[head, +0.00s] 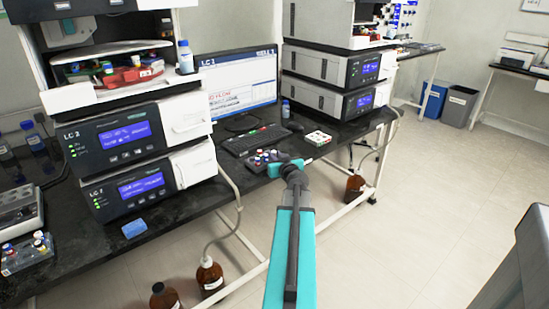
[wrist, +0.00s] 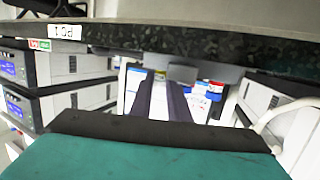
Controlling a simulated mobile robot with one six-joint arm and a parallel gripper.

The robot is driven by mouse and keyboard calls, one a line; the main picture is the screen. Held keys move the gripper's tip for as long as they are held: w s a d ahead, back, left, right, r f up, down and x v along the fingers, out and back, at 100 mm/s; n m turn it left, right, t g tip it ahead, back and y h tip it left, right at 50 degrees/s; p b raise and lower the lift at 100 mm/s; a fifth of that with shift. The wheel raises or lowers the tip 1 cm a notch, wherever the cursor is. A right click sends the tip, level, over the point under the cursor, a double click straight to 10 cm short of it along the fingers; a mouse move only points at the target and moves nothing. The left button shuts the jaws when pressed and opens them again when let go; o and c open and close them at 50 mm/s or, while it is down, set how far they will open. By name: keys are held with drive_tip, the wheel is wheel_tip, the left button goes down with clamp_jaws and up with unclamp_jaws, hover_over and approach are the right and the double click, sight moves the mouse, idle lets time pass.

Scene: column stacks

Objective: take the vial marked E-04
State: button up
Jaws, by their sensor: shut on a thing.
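My gripper (wrist: 166,75) is shut on what looks like a vial, mostly hidden by the dark fingers in the wrist view. A bit of yellow (wrist: 160,73) shows between the fingertips; I cannot read any marking on the held thing. In the head view my gripper (head: 282,169) is at the bench beside a rack of vials (head: 266,158) with red, blue and white caps. No mark E-04 is readable.
A keyboard (head: 257,138) and monitor (head: 241,84) stand behind the rack. A white tray (head: 318,138) with small coloured items is to the right. Instrument stacks flank the spot. A dark speckled slab (wrist: 220,45) crosses the top of the wrist view. Open floor lies in front.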

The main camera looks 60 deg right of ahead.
drive_tip(key=shift+r, duration=0.15)
drive_tip(key=shift+r, duration=1.7)
drive_tip(key=s+a+b, duration=0.3)
drive_tip(key=s, duration=0.4)
drive_tip(key=shift+s+r, duration=0.15)
drive_tip(key=shift+s, duration=0.1)
drive_tip(key=shift+b, duration=0.3)
drive_tip(key=b, duration=0.5)
drive_tip(key=shift+s+r+b, duration=0.1)
drive_tip(key=shift+s+b, duration=0.2)
drive_tip(key=shift+b, duration=0.1)
drive_tip(key=s+a+b, duration=0.1)
drive_tip(key=b, duration=0.7)
drive_tip(key=shift+s+b, duration=0.3)
drive_tip(key=shift+s, duration=0.1)
